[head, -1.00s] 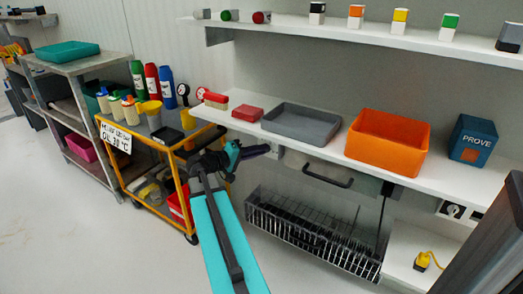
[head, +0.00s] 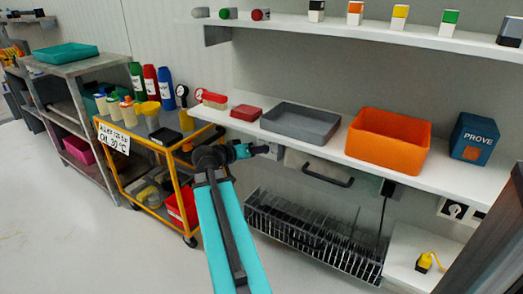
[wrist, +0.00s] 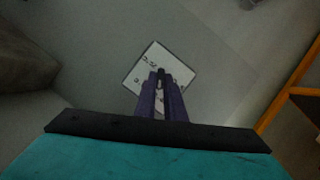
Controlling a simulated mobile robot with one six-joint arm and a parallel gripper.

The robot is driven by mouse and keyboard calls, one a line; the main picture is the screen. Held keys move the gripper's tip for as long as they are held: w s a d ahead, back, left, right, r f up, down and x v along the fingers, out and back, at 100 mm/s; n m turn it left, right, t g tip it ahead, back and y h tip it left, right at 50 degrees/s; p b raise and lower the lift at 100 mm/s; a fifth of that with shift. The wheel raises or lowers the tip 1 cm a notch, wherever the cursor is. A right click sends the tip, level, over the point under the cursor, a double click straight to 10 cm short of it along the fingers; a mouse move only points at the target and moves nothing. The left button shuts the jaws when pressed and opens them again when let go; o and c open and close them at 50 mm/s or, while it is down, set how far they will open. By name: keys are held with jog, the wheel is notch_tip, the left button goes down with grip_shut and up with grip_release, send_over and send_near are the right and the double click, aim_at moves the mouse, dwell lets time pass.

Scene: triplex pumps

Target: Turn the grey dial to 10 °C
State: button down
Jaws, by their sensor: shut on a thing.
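In the wrist view, a white square plate (wrist: 182,64) with small dark marks sits beyond my fingers, tilted in the picture. My gripper (wrist: 161,76) has its two purple fingers close together over the middle of the plate. It is shut on a small dark part there, which I take to be the grey dial; the fingers hide most of it. The pointer and the scale figures are too small to read. In the head view, my gripper (head: 264,149) reaches the front of the bench just below the grey tray, and the dial is hidden.
The grey tray (head: 297,134), an orange bin (head: 388,160) and a blue box (head: 474,137) stand on the bench. A wire basket (head: 312,235) and a dark handle (head: 327,176) are below. A yellow trolley (head: 184,200) with a sign stands left, close to my arm. Floor is clear at left.

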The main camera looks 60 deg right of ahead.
jog(key=shift+a+f, duration=0.1)
jog(key=c, duration=1.8)
grip_release()
jog(key=shift+c, duration=0.2)
jog(key=v, duration=0.5)
jog(key=shift+w+a+p, duration=0.1)
jog(key=shift+a+p, duration=0.25)
jog(key=shift+p, duration=0.05)
jog(key=shift+a+b, duration=0.1)
jog(key=shift+b, duration=0.2)
